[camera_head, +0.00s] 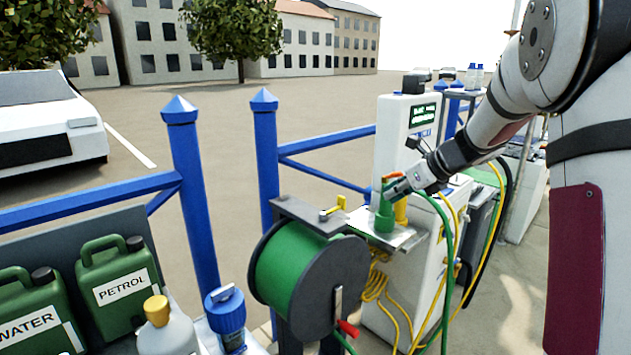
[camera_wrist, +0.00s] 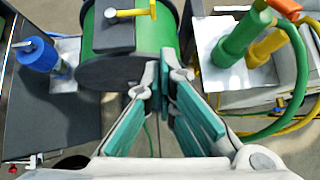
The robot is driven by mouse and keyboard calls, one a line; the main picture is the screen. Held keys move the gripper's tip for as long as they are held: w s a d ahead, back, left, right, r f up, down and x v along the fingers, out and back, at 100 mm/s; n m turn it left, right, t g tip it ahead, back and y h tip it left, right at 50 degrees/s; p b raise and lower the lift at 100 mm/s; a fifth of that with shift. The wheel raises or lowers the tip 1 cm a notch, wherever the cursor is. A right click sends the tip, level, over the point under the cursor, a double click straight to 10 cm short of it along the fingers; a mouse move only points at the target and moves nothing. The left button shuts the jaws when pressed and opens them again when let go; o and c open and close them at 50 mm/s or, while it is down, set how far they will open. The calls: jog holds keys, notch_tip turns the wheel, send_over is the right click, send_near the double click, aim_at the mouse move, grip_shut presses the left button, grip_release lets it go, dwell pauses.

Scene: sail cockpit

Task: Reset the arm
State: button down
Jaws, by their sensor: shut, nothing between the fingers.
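My gripper (camera_head: 392,188) is at the end of my arm, which reaches in from the upper right in the head view. In the wrist view my gripper (camera_wrist: 168,75) has its teal-padded fingers together at the tips, with nothing between them. A green cylindrical fitting (camera_head: 385,215) stands on a small metal shelf by the white service pedestal (camera_head: 405,125). In the head view my gripper overlaps this fitting. In the wrist view the green fitting (camera_wrist: 242,38) is to the right of the fingers, apart from them.
A green hose reel (camera_head: 290,270) stands left of the pedestal and shows ahead of the fingers in the wrist view (camera_wrist: 110,60). Green and yellow hoses hang at the pedestal. Blue railings (camera_head: 190,190), jerrycans (camera_head: 118,280) and a blue-capped item (camera_head: 226,315) are left.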

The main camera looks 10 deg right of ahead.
jog(key=s+r+m+t+h+p, duration=0.3)
jog(key=r+m+t+h+p, duration=0.15)
jog(key=r+m, duration=1.05)
jog(key=s+r+m+h+p, duration=0.2)
jog(key=s+r+m+h, duration=0.1)
jog(key=s+r+m, duration=0.35)
jog(key=s+a+f+m+g+y+p, duration=0.1)
jog(key=s+a+f+m+g, duration=0.2)
jog(key=s, duration=0.8)
jog(key=s+a+f+m+g+y+p, duration=0.1)
jog(key=s+a+f+m+g+p, duration=0.1)
jog(key=s+a+m, duration=0.5)
jog(key=s+a+f+m+g+y+p, duration=0.1)
jog(key=s+a+f+m+g, duration=0.3)
jog(key=s+m, duration=0.5)
jog(key=s+a+p, duration=0.1)
jog(key=s, duration=0.7)
jog(key=shift+s+m+y, duration=0.1)
jog(key=shift+m+y, duration=0.15)
